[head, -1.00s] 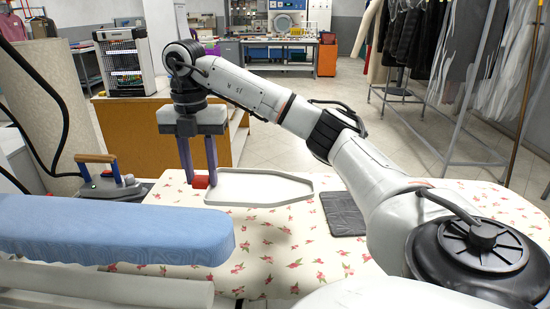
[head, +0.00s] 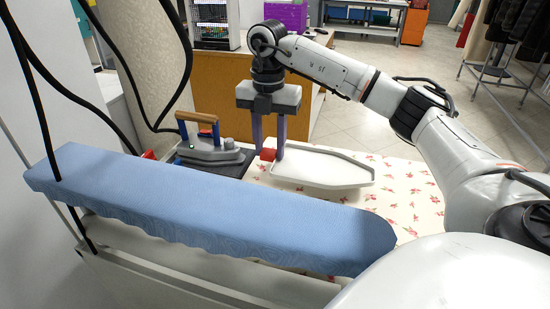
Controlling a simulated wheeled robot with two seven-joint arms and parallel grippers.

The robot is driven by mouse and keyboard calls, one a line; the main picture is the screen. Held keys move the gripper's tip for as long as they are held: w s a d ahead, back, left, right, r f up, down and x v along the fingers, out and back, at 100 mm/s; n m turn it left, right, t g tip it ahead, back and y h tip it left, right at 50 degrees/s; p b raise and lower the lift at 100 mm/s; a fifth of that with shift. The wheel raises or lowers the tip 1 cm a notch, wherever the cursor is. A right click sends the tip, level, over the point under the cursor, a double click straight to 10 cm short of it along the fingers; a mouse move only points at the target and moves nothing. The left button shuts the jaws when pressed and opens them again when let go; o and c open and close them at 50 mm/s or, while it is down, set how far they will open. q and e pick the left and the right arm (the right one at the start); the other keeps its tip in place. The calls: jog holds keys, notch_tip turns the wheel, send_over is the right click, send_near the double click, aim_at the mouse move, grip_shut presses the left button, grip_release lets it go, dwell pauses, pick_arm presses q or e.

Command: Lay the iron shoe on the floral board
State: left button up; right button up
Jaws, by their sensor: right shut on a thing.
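The iron shoe (head: 325,168) is a pale grey, shallow, pointed plate with a raised rim and a red block at its left end. My right gripper (head: 268,154) points down with its purple fingers shut on that red block. The shoe is level, its point to the right, over the floral board (head: 405,192), a white cover with pink-red flowers. I cannot tell whether the shoe touches the cover or hangs just above it. The blue sleeve board hides the near part of the floral board. My left gripper is not in view.
A blue padded sleeve board (head: 200,205) crosses the foreground. An iron (head: 208,145) with a wooden handle stands on a dark rest left of the shoe. Black cables hang at the left. An orange-brown counter (head: 215,88) stands behind. The floral cover right of the shoe looks clear.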

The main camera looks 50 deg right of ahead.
jog(key=shift+f, duration=2.15)
jog(key=o, duration=1)
jog(key=shift+o, duration=0.2)
notch_tip(320, 180, up, 12)
jog(key=shift+p, duration=0.35)
